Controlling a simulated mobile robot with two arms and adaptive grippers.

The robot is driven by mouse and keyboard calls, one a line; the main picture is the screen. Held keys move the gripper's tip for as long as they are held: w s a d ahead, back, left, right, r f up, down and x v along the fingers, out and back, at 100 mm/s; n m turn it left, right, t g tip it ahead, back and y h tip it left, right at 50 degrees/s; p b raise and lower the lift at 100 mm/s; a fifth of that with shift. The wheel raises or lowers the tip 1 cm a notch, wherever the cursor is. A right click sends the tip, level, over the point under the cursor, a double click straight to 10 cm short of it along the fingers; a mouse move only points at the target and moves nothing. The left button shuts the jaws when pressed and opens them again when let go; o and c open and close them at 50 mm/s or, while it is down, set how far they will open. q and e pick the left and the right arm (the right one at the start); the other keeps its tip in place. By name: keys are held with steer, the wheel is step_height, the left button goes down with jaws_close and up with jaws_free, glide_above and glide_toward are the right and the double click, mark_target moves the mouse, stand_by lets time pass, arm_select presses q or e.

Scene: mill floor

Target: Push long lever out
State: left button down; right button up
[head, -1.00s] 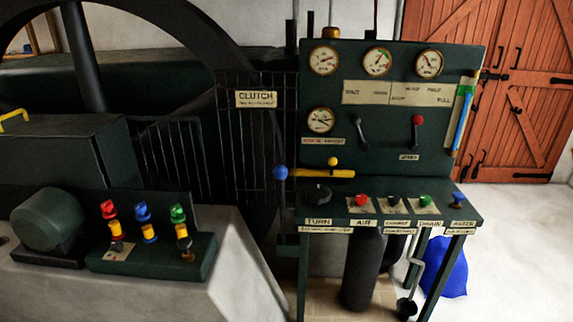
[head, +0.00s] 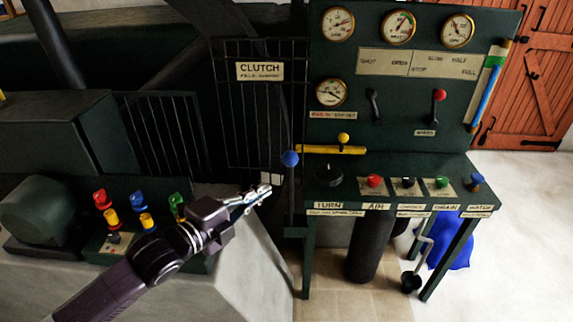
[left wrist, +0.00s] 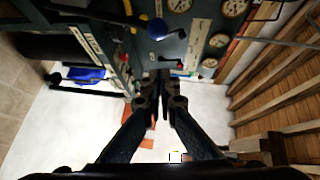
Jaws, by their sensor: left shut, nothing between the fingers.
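A long dark lever with a blue ball knob (head: 289,158) stands beside the CLUTCH sign (head: 260,71), at the left edge of the control stand. The lower part of its dark shaft is hard to tell from the dark post behind. A blue knob also shows near the top of the left wrist view (left wrist: 157,28). My left gripper (head: 266,190) is shut and empty, a little left of and below the blue knob in the head view, seemingly apart from it. Its closed fingers are in the middle of the left wrist view (left wrist: 160,82). My right gripper is not in view.
The control stand's desk (head: 400,168) carries several coloured knobs, and a yellow handle (head: 332,149) sits just right of the lever. A barred guard (head: 262,120) is behind it. Pale floor is open at right.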

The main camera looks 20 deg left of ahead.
arm_select(q)
steer(key=p, duration=0.4)
glide_toward(296, 161)
steer(key=w+d, duration=0.3)
steer(key=shift+w+a+f, duration=0.25)
steer(key=shift+w+a, duration=0.1)
steer(key=shift+w, duration=0.1)
steer(key=shift+w+a+f, duration=0.2)
steer(key=shift+w+a, duration=0.1)
steer(key=shift+w, duration=0.15)
